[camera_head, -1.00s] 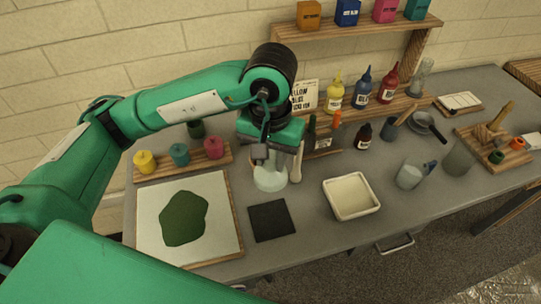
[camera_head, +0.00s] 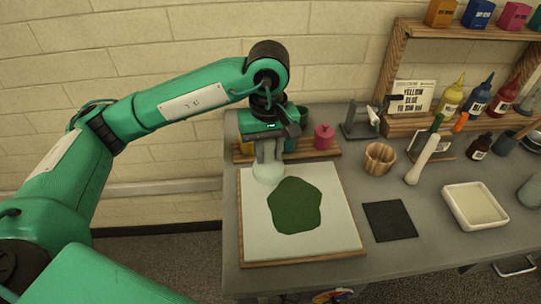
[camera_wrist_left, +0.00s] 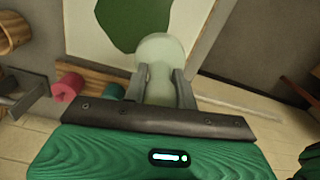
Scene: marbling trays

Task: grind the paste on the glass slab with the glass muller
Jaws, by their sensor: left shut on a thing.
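The glass slab (camera_head: 341,236) is a pale square with a wooden border, lying on the grey bench. A flat dark green patch of paste (camera_head: 295,206) lies on its middle; part of it also shows in the left wrist view (camera_wrist_left: 133,22). My left gripper (camera_head: 268,150) is shut on the pale glass muller (camera_head: 268,173), which stands upright over the slab's back left corner, beside the paste. In the left wrist view the muller (camera_wrist_left: 160,52) sits between the two fingers. I cannot tell whether its base touches the slab. My right gripper is not in view.
Behind the slab a wooden rack holds a pink-lidded jar (camera_head: 324,136). To the right are a dark square mat (camera_head: 390,220), a wooden cup (camera_head: 380,158), a white pestle-like tool (camera_head: 423,158) and a white tray (camera_head: 475,206). Bottles stand at the back right.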

